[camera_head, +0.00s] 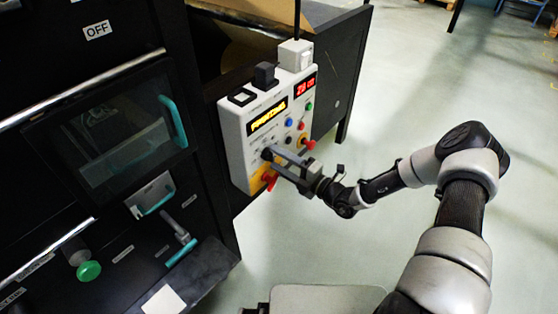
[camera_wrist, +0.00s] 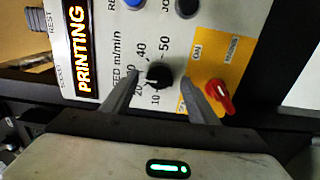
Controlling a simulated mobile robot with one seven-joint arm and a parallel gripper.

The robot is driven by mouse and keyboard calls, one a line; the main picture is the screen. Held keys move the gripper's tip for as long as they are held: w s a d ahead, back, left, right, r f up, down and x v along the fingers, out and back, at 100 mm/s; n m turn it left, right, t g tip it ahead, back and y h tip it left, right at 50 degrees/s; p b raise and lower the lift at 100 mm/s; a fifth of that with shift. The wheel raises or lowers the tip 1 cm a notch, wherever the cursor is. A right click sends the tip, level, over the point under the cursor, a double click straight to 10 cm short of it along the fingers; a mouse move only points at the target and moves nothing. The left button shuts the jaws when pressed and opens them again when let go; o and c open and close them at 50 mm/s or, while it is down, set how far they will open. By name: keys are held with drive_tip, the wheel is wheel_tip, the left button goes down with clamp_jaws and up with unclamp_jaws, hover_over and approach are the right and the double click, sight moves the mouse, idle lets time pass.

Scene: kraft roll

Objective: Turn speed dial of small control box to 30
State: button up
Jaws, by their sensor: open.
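The small white control box (camera_head: 237,149) hangs on the dark machine's side. Its black speed dial (camera_wrist: 158,75) shows in the wrist view with printed numbers from 10 to 50 around it. The dial's mark seems to point near 20, but it is too small to be sure. The 30 is partly hidden by my left finger. My gripper (camera_head: 278,160) is at the box's lower face. In the wrist view my open gripper (camera_wrist: 160,83) has one finger on each side of the dial; I cannot tell whether they touch it.
A red switch (camera_wrist: 218,97) on a yellow plate sits just right of the right finger. An orange display (camera_head: 268,118) reads PRINTING; a red display (camera_head: 305,87) seems to read 20. Several coloured buttons sit near the dial. The floor (camera_head: 400,90) at right is clear.

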drive_tip(key=p+v, duration=0.1)
drive_tip(key=v, duration=1.6)
drive_tip(key=shift+s+d, duration=0.1)
drive_tip(key=shift+s, duration=0.05)
drive_tip(key=s+a+r+n+g+h, duration=0.25)
drive_tip(key=s+r+n+g, duration=0.35)
drive_tip(key=r+n, duration=0.6)
drive_tip(key=s+a+r+n+g+h, duration=0.2)
drive_tip(key=s+r+n+g+h, duration=0.35)
drive_tip(key=n, duration=1.05)
drive_tip(key=s+d+r+n+t+h, duration=0.3)
drive_tip(key=s+r+n, duration=0.2)
drive_tip(key=r+n, duration=0.3)
drive_tip(key=s+d+r+n+t+h, duration=0.3)
drive_tip(key=s+d+r+n, duration=0.1)
drive_tip(key=r+n, duration=0.45)
wheel_tip(320, 180, up, 13)
drive_tip(key=p, duration=1.3)
drive_tip(key=shift+r+m, duration=0.2)
drive_tip(key=shift+m, duration=0.25)
